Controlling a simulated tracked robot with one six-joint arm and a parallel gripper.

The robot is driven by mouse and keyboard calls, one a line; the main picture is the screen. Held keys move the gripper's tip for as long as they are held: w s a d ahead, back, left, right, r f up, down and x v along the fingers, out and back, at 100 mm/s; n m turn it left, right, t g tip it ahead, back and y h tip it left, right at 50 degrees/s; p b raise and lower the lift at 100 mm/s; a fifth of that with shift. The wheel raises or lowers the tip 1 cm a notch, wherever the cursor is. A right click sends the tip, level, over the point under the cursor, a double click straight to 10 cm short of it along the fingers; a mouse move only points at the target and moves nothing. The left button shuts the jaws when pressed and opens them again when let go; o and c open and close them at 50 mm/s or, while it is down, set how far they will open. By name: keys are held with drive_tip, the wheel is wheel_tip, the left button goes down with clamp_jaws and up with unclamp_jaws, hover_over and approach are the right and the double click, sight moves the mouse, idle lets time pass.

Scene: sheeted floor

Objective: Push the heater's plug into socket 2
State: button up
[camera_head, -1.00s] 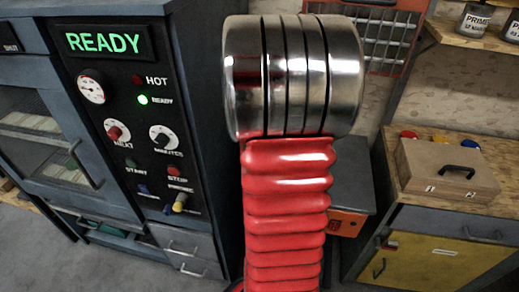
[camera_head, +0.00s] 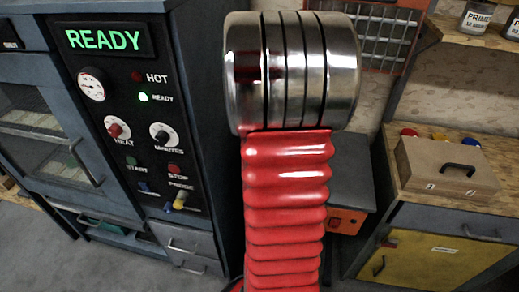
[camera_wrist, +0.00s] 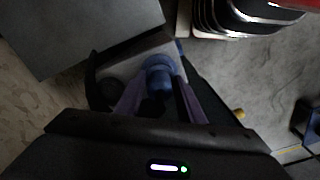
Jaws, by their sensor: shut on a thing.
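In the wrist view my gripper (camera_wrist: 158,104) is shut on a blue round-ended piece (camera_wrist: 158,72), which looks like the plug. Its far end points to a light grey surface and the gap beside a grey box (camera_wrist: 85,30). A dark curved piece, perhaps a cable (camera_wrist: 98,85), lies left of the fingers. No numbered socket can be made out, and I cannot tell whether the blue piece touches anything. In the head view my arm hides the gripper and plug.
A dark cabinet with a lit READY panel (camera_head: 103,40) stands at left. An orange unit with a grey top (camera_head: 345,220) is partly behind my arm. A tan case (camera_head: 447,168) rests on the right bench above a yellow cabinet door (camera_head: 425,262). Grey floor shows at lower left.

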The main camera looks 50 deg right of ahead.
drive_tip(key=shift+f, duration=0.15)
drive_tip(key=o, duration=1.2)
drive_tip(key=shift+c, duration=0.2)
wheel_tip(320, 180, up, 14)
drive_tip(key=shift+f, duration=0.1)
idle(0.4)
